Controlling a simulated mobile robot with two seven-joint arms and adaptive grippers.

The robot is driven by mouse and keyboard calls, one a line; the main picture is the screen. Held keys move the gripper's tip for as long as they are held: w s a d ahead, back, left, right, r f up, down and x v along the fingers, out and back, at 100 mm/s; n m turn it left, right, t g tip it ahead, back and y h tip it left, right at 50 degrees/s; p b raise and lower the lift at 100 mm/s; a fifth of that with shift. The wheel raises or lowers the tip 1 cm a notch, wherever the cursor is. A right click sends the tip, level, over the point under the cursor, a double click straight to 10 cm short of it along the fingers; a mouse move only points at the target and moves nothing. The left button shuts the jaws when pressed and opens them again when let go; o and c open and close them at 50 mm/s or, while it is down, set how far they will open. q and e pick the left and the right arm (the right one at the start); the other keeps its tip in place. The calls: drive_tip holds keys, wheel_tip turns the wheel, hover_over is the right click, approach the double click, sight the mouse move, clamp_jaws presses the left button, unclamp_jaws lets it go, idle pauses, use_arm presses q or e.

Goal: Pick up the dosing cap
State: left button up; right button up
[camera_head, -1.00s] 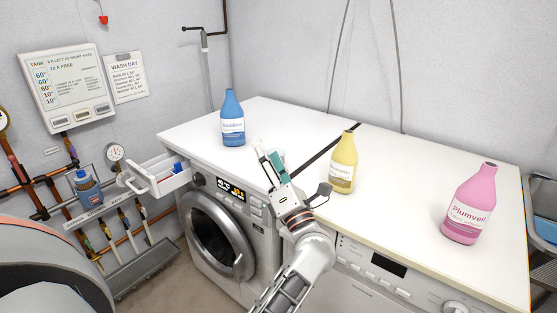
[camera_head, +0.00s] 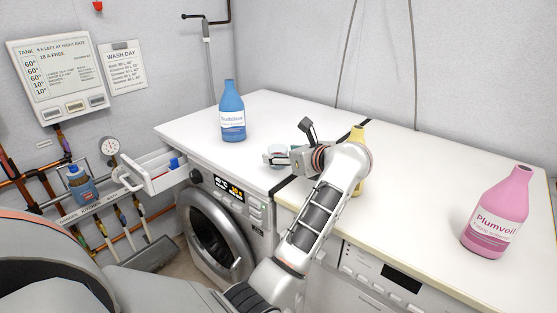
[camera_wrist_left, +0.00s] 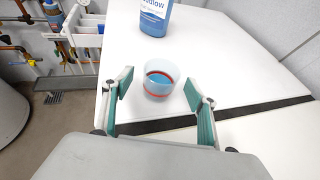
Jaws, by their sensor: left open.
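The dosing cap (camera_wrist_left: 157,84) is a small translucent pale-blue cup with a red line. It stands upright on the white machine top. In the head view the dosing cap (camera_head: 276,150) is partly hidden by my left gripper (camera_head: 272,157). In the left wrist view my left gripper (camera_wrist_left: 158,88) is open, with its green-padded fingers on either side of the cap, around its near part. A gap shows between each finger and the cap. My right gripper is not in view.
A blue bottle (camera_head: 232,112) stands behind the cap. A yellow bottle (camera_head: 359,182) is partly hidden behind my left arm. A pink bottle (camera_head: 497,213) stands at the right. An open detergent drawer (camera_head: 160,171) sticks out at the left.

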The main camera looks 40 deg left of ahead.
sight(283, 154)
use_arm(q)
drive_tip(key=x, duration=0.3)
drive_tip(key=shift+w+a, duration=0.1)
drive_tip(key=shift+w, duration=0.05)
drive_tip(key=c, duration=1)
